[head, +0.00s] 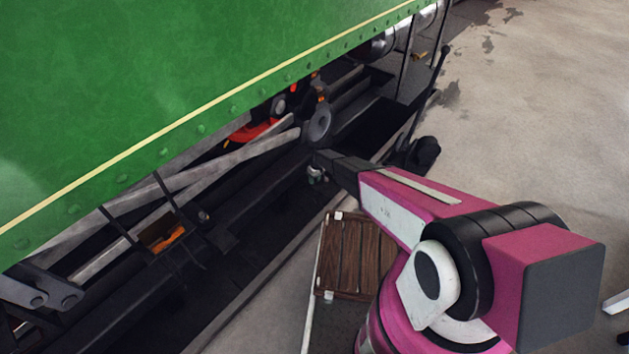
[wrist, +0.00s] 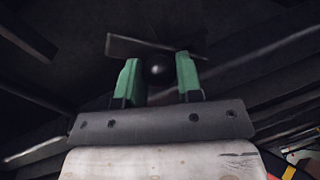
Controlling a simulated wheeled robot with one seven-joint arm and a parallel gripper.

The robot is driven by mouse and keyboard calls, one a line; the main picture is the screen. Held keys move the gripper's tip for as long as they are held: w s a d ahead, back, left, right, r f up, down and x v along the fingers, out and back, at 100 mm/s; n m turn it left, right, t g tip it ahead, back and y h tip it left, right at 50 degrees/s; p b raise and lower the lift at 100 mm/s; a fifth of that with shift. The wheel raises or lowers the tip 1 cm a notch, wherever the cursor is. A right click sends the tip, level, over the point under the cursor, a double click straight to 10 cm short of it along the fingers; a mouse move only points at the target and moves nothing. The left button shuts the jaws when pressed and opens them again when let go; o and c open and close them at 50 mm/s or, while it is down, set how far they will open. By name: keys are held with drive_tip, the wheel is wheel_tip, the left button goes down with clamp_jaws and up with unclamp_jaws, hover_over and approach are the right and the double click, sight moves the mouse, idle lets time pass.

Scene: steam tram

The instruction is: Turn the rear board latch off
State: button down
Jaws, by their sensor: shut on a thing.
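My gripper (wrist: 158,64) shows two green fingers in the wrist view, with a small gap between them. A dark flat bar (wrist: 148,46), which looks like the latch, lies across the fingertips, a little tilted. A small rounded dark knob (wrist: 157,70) shows between the fingers. The fingers are shut on the dark latch. In the head view my gripper (head: 316,174) reaches in low beside the tram, under the edge of its green side (head: 170,85). The latch itself is too dark and small to make out there.
Grey rods (head: 230,152), a round grey wheel part (head: 317,124) and black frame beams lie close around my gripper. A slatted wooden board (head: 350,255) is below my arm. Open pale ground (head: 540,100) lies to the right.

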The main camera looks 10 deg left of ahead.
drive_tip(key=c, duration=0.8)
unclamp_jaws()
drive_tip(key=shift+s, duration=0.1)
drive_tip(key=s+m, duration=0.1)
drive_tip(key=m, duration=0.2)
drive_tip(key=shift+s+d+t, duration=0.1)
drive_tip(key=shift+s+t, duration=0.2)
drive_tip(key=shift+s, duration=0.05)
drive_tip(key=m, duration=0.1)
drive_tip(key=s+m, duration=0.1)
drive_tip(key=m, duration=0.1)
drive_tip(key=shift+s+r+m+t+y, duration=0.1)
drive_tip(key=shift+s+m+t+y, duration=0.1)
drive_tip(key=shift+m+t+y, duration=0.1)
wheel_tip(320, 180, up, 11)
drive_tip(key=d, duration=0.2)
drive_tip(key=s+d+r+n+h, duration=0.1)
drive_tip(key=s+d+r, duration=0.1)
drive_tip(key=d+r, duration=0.1)
drive_tip(key=s+d+r+n+t+h, duration=0.1)
drive_tip(key=s+d+r, duration=0.1)
drive_tip(key=r, duration=0.3)
drive_tip(key=s+d+r+n+h, duration=0.1)
drive_tip(key=s+d+r, duration=0.1)
drive_tip(key=d+r, duration=0.2)
drive_tip(key=shift+d+r+n, duration=0.1)
drive_tip(key=shift+d+n, duration=0.3)
drive_tip(key=shift+d, duration=0.15)
drive_tip(key=shift+w, duration=0.1)
